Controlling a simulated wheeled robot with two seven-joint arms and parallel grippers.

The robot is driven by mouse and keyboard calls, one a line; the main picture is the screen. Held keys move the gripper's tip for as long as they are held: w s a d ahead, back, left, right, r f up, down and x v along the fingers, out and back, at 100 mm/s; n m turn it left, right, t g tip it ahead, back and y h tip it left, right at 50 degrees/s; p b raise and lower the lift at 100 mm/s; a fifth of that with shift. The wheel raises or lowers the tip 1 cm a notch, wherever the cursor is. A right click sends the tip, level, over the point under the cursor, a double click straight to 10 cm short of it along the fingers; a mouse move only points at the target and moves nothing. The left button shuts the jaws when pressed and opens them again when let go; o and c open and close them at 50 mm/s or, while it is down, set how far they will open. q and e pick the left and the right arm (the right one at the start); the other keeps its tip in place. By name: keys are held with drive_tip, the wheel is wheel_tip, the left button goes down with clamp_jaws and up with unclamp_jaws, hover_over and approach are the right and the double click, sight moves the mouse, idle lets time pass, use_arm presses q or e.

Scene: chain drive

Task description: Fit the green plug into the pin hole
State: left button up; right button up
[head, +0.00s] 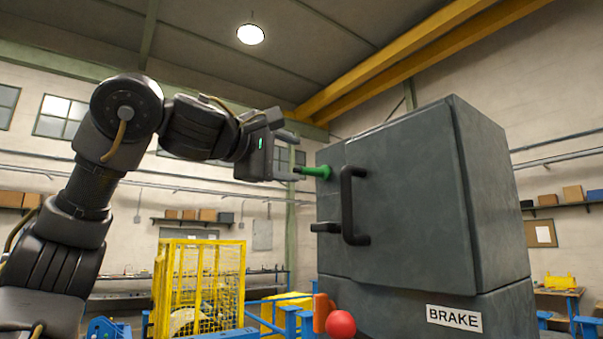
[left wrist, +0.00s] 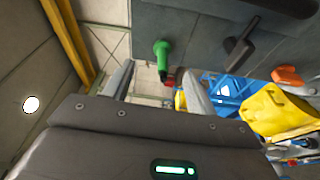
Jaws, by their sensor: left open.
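The green plug (head: 315,172) sticks out from the upper left of the dark grey cabinet's front. Its inner end meets the cabinet, so the pin hole is hidden and I cannot tell how deep the plug sits. My left gripper (head: 297,158) is open and empty, just left of the plug's outer end. In the left wrist view the green plug (left wrist: 162,55) shows beyond the gap between the two spread fingers of the left gripper (left wrist: 160,85). No finger clearly grips it. My right gripper is not in view.
The grey cabinet (head: 400,220), labelled BRAKE, has a black handle (head: 348,205) below and right of the plug. A red ball (head: 341,324) and an orange part (head: 322,312) are low in front. A yellow cage (head: 200,285) stands behind.

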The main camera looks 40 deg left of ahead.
use_arm(q)
drive_tip(key=shift+s+f, duration=0.1)
drive_tip(key=shift+s, duration=0.15)
idle(0.3)
